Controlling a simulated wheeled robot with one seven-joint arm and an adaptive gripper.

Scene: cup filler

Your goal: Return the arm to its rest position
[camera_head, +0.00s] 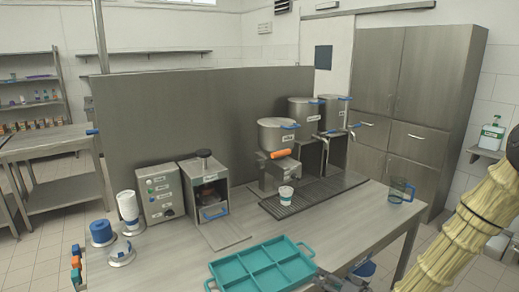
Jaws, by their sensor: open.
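My arm, in a pale yellow ribbed sleeve (462,230), crosses the lower right corner of the head view, in front of the right end of the steel table (350,228). It runs out of the picture at the bottom.
A teal divided tray (263,267) lies at the table's front edge. A small cup (286,192) stands on the drip grate (312,196) below the dispensers (277,134). A clear blue-handled jug (398,190) stands at the table's right end. A tall cabinet (424,85) stands behind.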

